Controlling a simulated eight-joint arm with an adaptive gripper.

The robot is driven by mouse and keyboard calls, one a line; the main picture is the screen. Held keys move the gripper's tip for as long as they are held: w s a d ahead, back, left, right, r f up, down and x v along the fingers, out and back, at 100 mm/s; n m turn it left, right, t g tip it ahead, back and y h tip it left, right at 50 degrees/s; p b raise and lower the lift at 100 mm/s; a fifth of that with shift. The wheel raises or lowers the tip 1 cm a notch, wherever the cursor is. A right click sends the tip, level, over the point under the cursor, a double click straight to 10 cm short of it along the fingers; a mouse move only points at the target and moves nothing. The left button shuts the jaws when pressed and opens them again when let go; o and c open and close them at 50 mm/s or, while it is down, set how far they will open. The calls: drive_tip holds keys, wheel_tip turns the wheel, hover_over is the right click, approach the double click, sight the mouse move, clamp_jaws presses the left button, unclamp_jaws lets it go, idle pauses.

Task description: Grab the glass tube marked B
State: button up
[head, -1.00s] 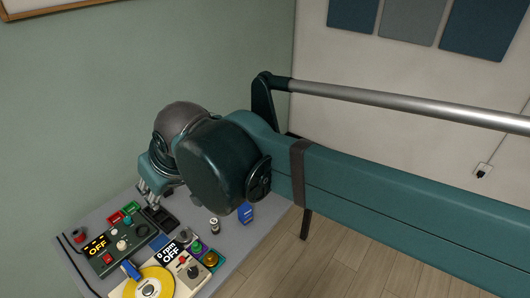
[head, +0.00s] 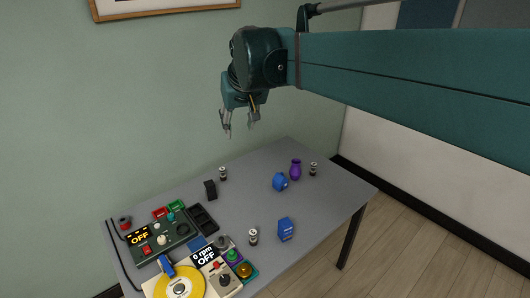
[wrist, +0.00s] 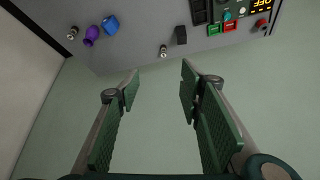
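Three small tubes with dark and pale bands stand on the grey table: one at the back left (head: 222,173), one at the back right (head: 313,169), one near the front (head: 253,236). Any letters on them are too small to read, so I cannot tell which is B. My gripper (head: 241,127) is open and empty, raised above the table's back edge. In the wrist view my gripper (wrist: 160,84) has its fingers wide apart. The back-left tube (wrist: 163,51) shows beyond the gap between them, and the back-right tube (wrist: 72,33) lies far left.
A black block (head: 210,189) stands beside the back-left tube. A purple vase (head: 295,170) and a blue object (head: 280,182) are near the back-right tube. A blue box (head: 286,229) is by the front tube. Control panels (head: 165,240) and a yellow disc (head: 180,284) fill the left.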

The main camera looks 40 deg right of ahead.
drive_tip(key=w+d+m+b, duration=0.15)
drive_tip(key=w+d, duration=0.35)
drive_tip(key=d, duration=0.7)
drive_tip(key=m+g+h+b, duration=0.1)
drive_tip(key=m+g+b, duration=0.1)
drive_tip(key=m+g, duration=0.15)
hover_over(314, 166)
drive_tip(key=s, duration=0.1)
wheel_tip(314, 166, down, 8)
drive_tip(key=shift+m+t, duration=0.35)
drive_tip(key=shift+m, duration=0.05)
drive_tip(key=f, duration=1.1)
drive_tip(key=a+f, duration=0.1)
drive_tip(key=f, duration=2.1)
drive_tip(key=shift+a+f, duration=0.15)
drive_tip(key=shift+f, duration=0.25)
drive_tip(key=shift+x, duration=1.25)
